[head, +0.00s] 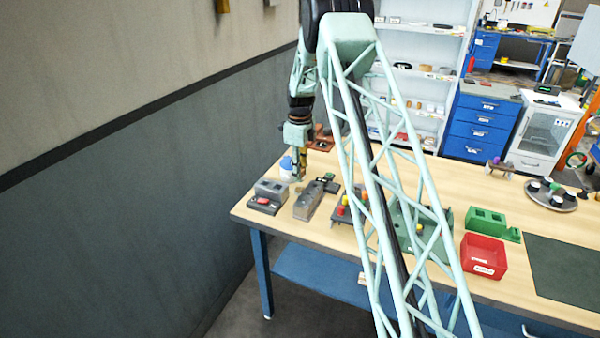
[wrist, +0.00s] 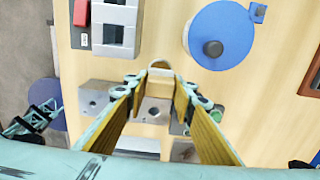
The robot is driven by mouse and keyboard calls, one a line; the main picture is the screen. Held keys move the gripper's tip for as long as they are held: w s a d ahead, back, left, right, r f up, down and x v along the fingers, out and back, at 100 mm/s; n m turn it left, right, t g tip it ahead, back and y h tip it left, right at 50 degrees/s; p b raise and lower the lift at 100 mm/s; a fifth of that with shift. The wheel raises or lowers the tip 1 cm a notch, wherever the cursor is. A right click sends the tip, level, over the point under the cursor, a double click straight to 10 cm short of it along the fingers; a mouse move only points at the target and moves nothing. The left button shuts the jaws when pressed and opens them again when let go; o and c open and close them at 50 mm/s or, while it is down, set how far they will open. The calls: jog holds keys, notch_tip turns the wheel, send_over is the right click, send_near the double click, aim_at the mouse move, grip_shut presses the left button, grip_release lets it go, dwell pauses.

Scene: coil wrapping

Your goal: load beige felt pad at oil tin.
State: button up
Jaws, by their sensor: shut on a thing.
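My gripper (head: 298,177) hangs over the left end of the wooden table. In the wrist view my gripper (wrist: 160,82) has its two yellow fingers closed on a small beige piece, which looks like the felt pad (wrist: 160,69). The pad is above the table. A round blue thing with a dark knob, which looks like the oil tin (wrist: 222,30), stands beyond and to the right of the fingertips, apart from the pad. In the head view the tin (head: 287,164) shows beside the gripper, partly hidden.
A grey block with round holes (head: 308,202) is under the gripper. A grey fixture with a red piece (head: 266,196) is to its left. A red bin (head: 483,258) and a green block (head: 486,221) stand farther right. The wall is close on the left.

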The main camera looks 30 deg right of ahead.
aim_at(300, 190)
jog(key=shift+f+b, duration=0.75)
jog(key=shift+f, duration=1.7)
jog(key=shift+f+b, duration=0.35)
jog(key=shift+f, duration=0.25)
dwell(1.8)
jog(key=shift+r, duration=0.1)
jog(key=shift+r+p, duration=1.15)
jog(key=shift+r, duration=2.3)
jog(key=shift+r, duration=0.1)
